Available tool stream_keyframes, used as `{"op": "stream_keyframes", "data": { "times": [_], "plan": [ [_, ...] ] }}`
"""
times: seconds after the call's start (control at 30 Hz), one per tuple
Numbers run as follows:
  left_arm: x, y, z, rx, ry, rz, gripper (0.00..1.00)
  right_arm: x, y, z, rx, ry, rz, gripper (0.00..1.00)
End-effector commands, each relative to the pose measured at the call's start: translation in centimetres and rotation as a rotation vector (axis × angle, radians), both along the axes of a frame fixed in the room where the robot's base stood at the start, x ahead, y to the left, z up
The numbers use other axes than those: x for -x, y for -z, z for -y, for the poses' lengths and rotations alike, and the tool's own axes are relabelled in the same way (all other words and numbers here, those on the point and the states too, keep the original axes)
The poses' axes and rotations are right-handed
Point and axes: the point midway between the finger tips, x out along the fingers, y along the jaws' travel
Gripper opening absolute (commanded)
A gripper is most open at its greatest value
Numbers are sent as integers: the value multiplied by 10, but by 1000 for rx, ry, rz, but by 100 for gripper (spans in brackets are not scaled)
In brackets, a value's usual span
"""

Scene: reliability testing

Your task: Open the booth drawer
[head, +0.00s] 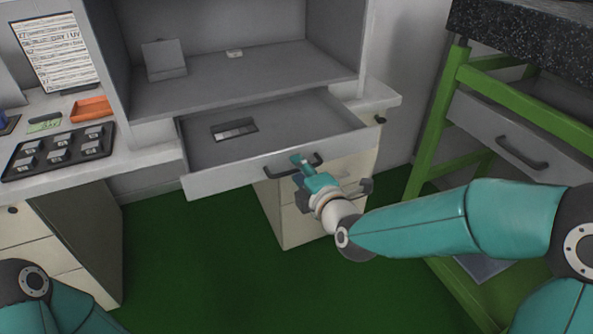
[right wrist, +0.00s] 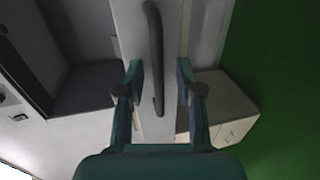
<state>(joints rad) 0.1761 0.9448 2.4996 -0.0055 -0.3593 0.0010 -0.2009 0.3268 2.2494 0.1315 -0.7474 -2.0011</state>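The booth drawer (head: 228,179) is pulled well out below the grey booth (head: 240,82), with its inside showing. Its dark bar handle (head: 317,160) is on the front panel; it also shows in the right wrist view (right wrist: 155,45). My right gripper (head: 300,160) is at the handle. In the right wrist view its two fingers (right wrist: 158,68) are spread, one on each side of the handle, with gaps visible. I cannot tell whether a finger touches the handle or panel. My left gripper is out of view; only part of my left arm shows at the bottom left.
A small striped card (head: 234,129) lies in the drawer. A black tray (head: 58,150) of small pieces and an orange tray (head: 91,109) are on the left counter. A green-framed bench (head: 433,130) stands at right. Green floor (head: 200,260) is clear in front.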

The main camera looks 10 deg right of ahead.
Motion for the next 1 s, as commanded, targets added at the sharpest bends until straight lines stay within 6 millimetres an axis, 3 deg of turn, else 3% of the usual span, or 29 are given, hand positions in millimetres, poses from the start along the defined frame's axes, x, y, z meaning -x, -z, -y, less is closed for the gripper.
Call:
{"op": "stream_keyframes", "data": {
  "times": [0.4,1.0],
  "plan": [
    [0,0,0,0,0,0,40,58,-11,11,0,-1,0,36],
    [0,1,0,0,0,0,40,64,-12,13,0,2,-2,36]
  ]
}}
